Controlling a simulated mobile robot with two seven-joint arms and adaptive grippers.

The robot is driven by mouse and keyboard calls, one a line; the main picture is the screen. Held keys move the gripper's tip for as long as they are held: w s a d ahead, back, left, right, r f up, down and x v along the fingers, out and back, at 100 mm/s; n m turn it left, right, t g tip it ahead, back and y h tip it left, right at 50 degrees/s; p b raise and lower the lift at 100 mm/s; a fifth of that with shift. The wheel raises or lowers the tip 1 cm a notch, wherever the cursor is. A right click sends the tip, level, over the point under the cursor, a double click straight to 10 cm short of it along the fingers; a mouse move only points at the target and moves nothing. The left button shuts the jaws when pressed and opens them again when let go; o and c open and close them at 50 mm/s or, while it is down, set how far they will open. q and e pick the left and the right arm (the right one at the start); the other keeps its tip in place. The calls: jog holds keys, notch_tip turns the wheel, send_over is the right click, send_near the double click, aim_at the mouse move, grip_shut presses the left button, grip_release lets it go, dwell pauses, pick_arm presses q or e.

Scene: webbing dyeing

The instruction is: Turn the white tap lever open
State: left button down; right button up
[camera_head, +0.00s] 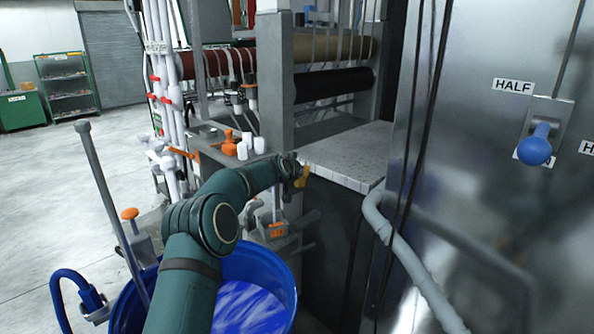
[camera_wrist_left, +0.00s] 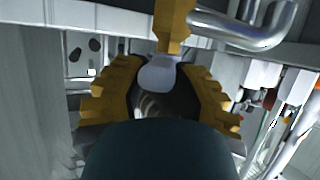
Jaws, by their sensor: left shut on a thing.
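My left gripper (camera_head: 301,176) is at the end of the green arm, beside the corner of the grey machine top. In the left wrist view its yellow fingers (camera_wrist_left: 162,92) curl in from both sides and from above. A small rounded white piece, seemingly the white tap lever (camera_wrist_left: 157,76), sits between them, and the gripper is shut on it. Most of the tap is hidden by the fingers. In the head view I cannot make out the lever at the gripper. My right gripper is not in view.
A blue tub (camera_head: 279,272) with bluish liquid stands below my arm. Orange and white knobs (camera_head: 243,150) stand on a ledge left of the gripper. A grey pipe (camera_head: 404,258) and a metal panel with a blue-knobbed lever (camera_head: 535,149) are to the right. Open floor lies left.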

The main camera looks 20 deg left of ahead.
pick_arm(q)
jog(key=shift+w+d+r, duration=0.1)
jog(key=shift+d+r, duration=0.3)
jog(key=shift+r, duration=0.05)
jog(key=c, duration=0.8)
grip_release()
jog(key=shift+o, duration=0.3)
jog(key=shift+w+d+f, duration=0.15)
jog(key=shift+d+f, duration=0.05)
jog(key=shift+a+f, duration=0.1)
jog(key=shift+a, duration=0.2)
jog(key=shift+v, duration=0.85)
jog(key=v, duration=1)
jog(key=shift+s, duration=0.25)
jog(key=shift+d, duration=0.1)
